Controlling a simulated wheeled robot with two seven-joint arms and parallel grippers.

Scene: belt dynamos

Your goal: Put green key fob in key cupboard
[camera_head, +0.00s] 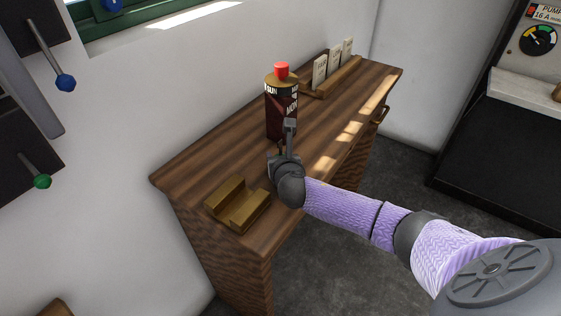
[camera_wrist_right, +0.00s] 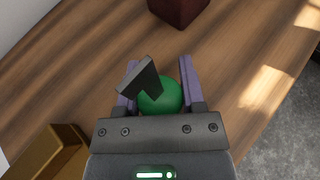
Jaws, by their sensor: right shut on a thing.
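My right gripper (camera_head: 284,157) is above the wooden desk, near its front edge. In the right wrist view its two purple fingers (camera_wrist_right: 157,76) are shut on a green ball-shaped piece, which I take for the green key fob (camera_wrist_right: 163,97). A flat dark grey piece (camera_wrist_right: 139,78) sticks up from the ball toward the upper left. In the head view a grey upright piece (camera_head: 290,127) shows above the gripper, in front of the dark red can; the green ball is hidden there. I cannot make out a key cupboard. My left gripper is not in view.
The dark red can (camera_head: 281,118) with a red top stands just behind the gripper. A brass-coloured stepped block (camera_head: 225,196) lies on the desk's left end. A card rack (camera_head: 335,80) stands at the back. Blue (camera_head: 66,82) and green (camera_head: 42,181) knobbed levers project at left.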

